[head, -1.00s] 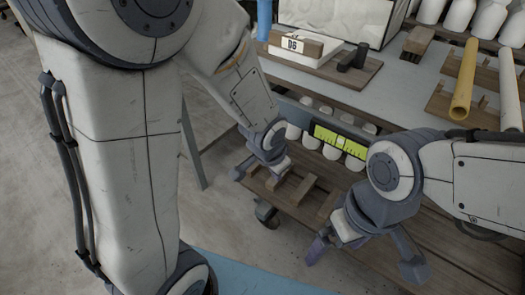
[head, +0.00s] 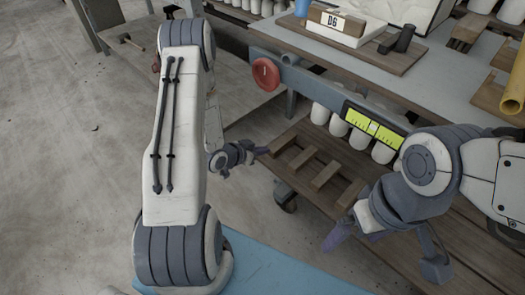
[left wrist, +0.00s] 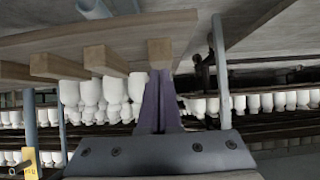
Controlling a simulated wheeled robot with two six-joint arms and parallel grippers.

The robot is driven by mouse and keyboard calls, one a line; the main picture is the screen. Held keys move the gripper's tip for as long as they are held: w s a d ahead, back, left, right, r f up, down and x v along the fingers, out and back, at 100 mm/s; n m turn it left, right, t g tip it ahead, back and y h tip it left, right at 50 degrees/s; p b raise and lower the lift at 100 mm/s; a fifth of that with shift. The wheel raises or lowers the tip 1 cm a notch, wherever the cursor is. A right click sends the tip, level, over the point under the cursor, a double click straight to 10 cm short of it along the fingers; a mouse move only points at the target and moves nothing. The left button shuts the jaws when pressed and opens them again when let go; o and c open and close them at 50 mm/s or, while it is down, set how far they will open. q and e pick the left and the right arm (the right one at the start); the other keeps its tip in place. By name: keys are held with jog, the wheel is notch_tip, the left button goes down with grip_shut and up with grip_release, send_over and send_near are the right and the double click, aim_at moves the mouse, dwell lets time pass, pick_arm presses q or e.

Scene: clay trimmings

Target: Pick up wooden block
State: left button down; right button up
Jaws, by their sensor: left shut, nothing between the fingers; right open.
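Several wooden bars lie side by side on the lower wooden shelf, among them the nearest bar to my left gripper (head: 283,141) and another bar (head: 325,175). I cannot tell which piece is the wooden block. My left gripper (head: 263,151) is shut and empty, beside the shelf's left end. In the left wrist view its purple fingers (left wrist: 162,100) are together, with their tips close to the end of one bar (left wrist: 160,52); contact is unclear. My right gripper (head: 387,250) is open and empty over the shelf's front, its fingers spread.
The grey bench top (head: 400,75) above holds a block marked D6 (head: 337,21), a brown wooden block (head: 468,30) and a yellow tube (head: 516,85). A red button (head: 265,74) and a yellow-green panel (head: 374,124) are on its front rail. White pots (head: 338,125) stand behind the bars.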

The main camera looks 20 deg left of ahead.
aim_at(285, 140)
pick_arm(q)
jog(key=w+d+b, duration=0.1)
jog(key=w, duration=0.1)
jog(key=w+d, duration=0.1)
jog(key=w, duration=0.2)
jog(key=w+d+b, duration=0.1)
jog(key=w, duration=0.2)
jog(key=shift+w+f+b, duration=0.1)
jog(key=shift+w+b, duration=0.1)
jog(key=shift+b, duration=0.1)
jog(key=shift+f+b, duration=0.35)
jog(key=shift+b, duration=0.1)
jog(key=shift+f, duration=0.4)
jog(key=shift+s, duration=0.1)
